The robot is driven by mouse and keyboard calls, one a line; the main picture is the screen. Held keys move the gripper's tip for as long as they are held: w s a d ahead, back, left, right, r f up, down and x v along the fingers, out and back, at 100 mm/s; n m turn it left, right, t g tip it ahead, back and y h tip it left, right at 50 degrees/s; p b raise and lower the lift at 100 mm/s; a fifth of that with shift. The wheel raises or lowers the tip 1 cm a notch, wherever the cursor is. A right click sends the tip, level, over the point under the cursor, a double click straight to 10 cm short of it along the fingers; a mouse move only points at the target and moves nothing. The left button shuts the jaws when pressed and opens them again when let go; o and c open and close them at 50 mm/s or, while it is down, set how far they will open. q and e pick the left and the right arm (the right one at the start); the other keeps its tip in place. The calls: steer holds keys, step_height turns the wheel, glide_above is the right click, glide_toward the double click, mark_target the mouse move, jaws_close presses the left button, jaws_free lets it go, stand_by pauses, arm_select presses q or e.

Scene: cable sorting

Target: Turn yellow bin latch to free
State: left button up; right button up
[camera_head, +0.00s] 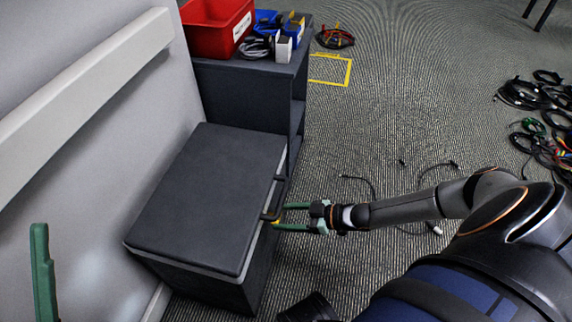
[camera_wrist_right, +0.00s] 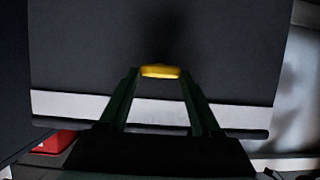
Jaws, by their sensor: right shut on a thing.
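A dark grey bin (camera_head: 205,190) with its flat lid down stands against the wall in the head view. Its small yellow latch (camera_wrist_right: 160,71) sits on the front face, and a little of the yellow also shows at the green fingertips in the head view. My right gripper (camera_head: 277,217) reaches in from the right and is shut on the latch. In the wrist view the right gripper (camera_wrist_right: 160,76) has one finger on each side of the latch. Only a green finger of my left gripper (camera_head: 42,272) shows at the lower left, away from the bin.
A dark handle (camera_head: 272,200) juts from the bin's front beside my right gripper. A low shelf (camera_head: 265,78) behind the bin carries a red bin (camera_head: 215,28), a blue bin and cables. Coiled cables (camera_head: 545,110) lie on the carpet at right. Loose cables lie near my right arm.

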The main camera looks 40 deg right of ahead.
steer(key=c, duration=0.4)
steer(key=shift+s+a+f+n+t+h, duration=0.25)
steer(key=shift+n+t+h, duration=0.25)
steer(key=shift+n+t, duration=1.2)
steer(key=shift+s+a+f+n+t+h, duration=0.25)
steer(key=shift+n+t+h, duration=0.35)
steer(key=shift+n, duration=2.15)
steer(key=shift+a+f+n+t+h, duration=0.1)
steer(key=shift+f+n+t+h, duration=0.3)
steer(key=shift+n+t, duration=1.35)
steer(key=shift+r+n+g, duration=0.1)
steer(key=shift+n+g, duration=0.45)
steer(key=shift+n, duration=0.05)
steer(key=o, duration=1.4)
